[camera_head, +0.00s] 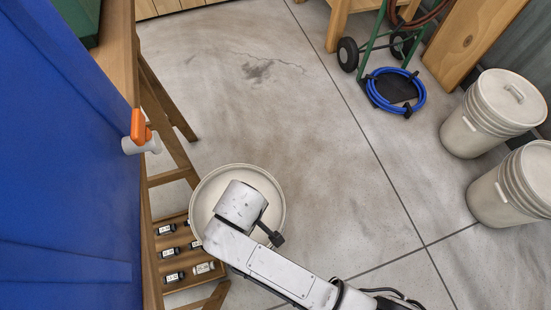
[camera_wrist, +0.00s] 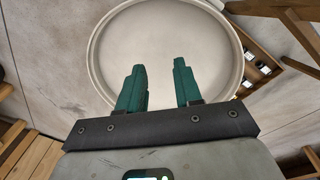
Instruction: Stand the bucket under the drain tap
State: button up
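The drain tap (camera_head: 140,137), white with an orange handle, sticks out from the side of the blue container at the left of the head view. A pale, open round bucket (camera_head: 275,187) stands below and right of the tap in the head view, partly covered by my arm. It seems empty. In the wrist view the bucket (camera_wrist: 104,45) fills the middle, seen from above. My gripper (camera_wrist: 159,66) has two green fingers spread apart with nothing visible between them. The fingers overlap the bucket's near side; whether they touch it I cannot tell. The head view hides my gripper behind my arm.
A wooden stand with a low shelf (camera_head: 168,215) of small dark bottles is beside the bucket, under the blue container (camera_head: 75,150). Two lidded white buckets (camera_head: 492,112) (camera_head: 515,188) stand at the right. A green hand truck with a blue hose (camera_head: 418,98) stands behind. The middle floor is clear.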

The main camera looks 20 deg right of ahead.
jog(key=s+d+r+m, duration=0.1)
jog(key=s+d+m, duration=0.1)
jog(key=d, duration=0.7)
jog(key=s+d+r+m, duration=0.2)
jog(key=d, duration=0.7)
jog(key=s+d+r+m, duration=0.3)
jog(key=s+d+m, duration=0.1)
jog(key=s+d, duration=0.3)
jog(key=shift+s+d+r, duration=0.25)
jog(key=shift+s+r, duration=0.1)
jog(key=shift+s, duration=0.65)
